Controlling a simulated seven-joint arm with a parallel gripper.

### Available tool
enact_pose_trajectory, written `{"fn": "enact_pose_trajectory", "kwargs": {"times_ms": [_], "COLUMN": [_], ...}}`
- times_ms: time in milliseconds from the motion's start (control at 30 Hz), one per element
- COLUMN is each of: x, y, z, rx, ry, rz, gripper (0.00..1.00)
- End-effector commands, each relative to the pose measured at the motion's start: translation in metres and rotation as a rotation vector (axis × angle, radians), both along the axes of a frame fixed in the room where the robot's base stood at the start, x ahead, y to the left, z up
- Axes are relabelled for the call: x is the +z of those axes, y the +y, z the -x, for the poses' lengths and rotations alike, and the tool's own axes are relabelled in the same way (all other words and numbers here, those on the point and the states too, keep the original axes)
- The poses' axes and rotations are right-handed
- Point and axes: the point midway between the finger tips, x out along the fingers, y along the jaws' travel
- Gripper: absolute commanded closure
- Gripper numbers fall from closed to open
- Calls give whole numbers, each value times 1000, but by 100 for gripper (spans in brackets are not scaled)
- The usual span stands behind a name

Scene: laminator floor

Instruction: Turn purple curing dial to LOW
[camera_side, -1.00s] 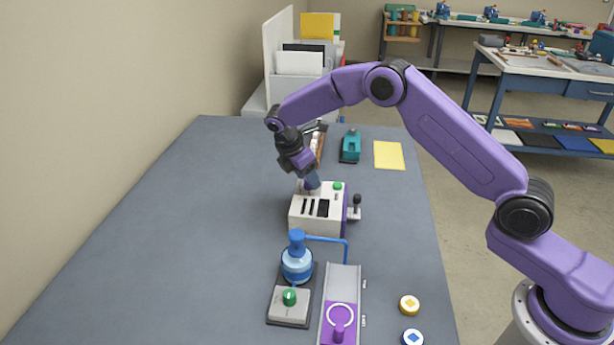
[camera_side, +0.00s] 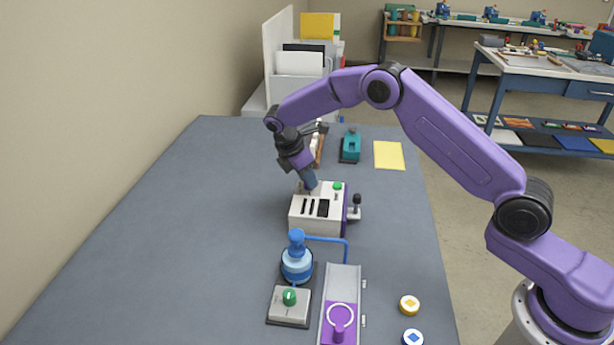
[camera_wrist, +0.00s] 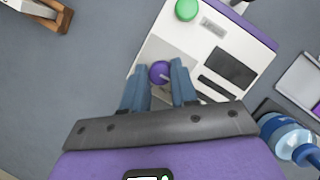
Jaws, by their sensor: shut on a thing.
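The purple curing dial (camera_wrist: 159,71) sits on the top of the white machine (camera_wrist: 207,62), at the corner near my fingers. My gripper (camera_wrist: 159,79) has its two blue-grey fingers on either side of the dial and is shut on it. A short pale mark runs from the dial toward the lower right in the wrist view. Scale words around the dial cannot be read. In the side view my gripper (camera_side: 309,186) reaches down to the back left part of the white machine (camera_side: 327,225), and the fingers hide the dial there.
A green button (camera_side: 337,186) and dark slots are on the machine's top, with a black-knobbed lever (camera_side: 356,201) at its right. In front stand a blue bottle-like device (camera_side: 297,262) and a purple slider (camera_side: 338,318). The table's left is clear.

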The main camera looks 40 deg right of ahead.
Motion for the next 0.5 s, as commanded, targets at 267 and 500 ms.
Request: {"fn": "enact_pose_trajectory", "kwargs": {"times_ms": [267, 500], "x": [0, 0], "y": [0, -1], "z": [-2, -3], "rx": [-218, -447], "ry": [0, -1], "rz": [1, 1], "gripper": [100, 100]}}
